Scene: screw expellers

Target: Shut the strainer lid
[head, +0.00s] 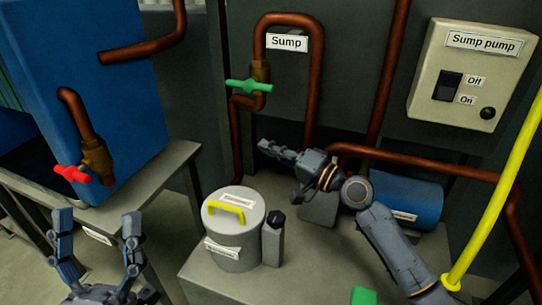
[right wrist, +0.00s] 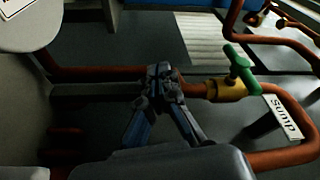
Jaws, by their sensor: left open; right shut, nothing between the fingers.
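The strainer (head: 232,250) is a grey cylinder with a label, standing on the grey bench in the head view. Its pale round lid (head: 216,221), with a yellow handle (head: 226,207) and a label, lies across the top and looks flat; I see no clear gap. A grey post with a black top (head: 273,238) stands against its right side. My right gripper (head: 264,147) is shut and empty, above and behind the strainer, pointing left. It also shows in the right wrist view (right wrist: 160,72). My left gripper (head: 97,218) is open and empty, left of the strainer, fingers up.
A green-handled valve (head: 248,86) on the copper sump pipe stands behind my right gripper. A red-handled valve (head: 71,174) hangs from the blue tank (head: 110,70) at left. A blue motor (head: 412,196) and yellow pipe (head: 497,200) are at right.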

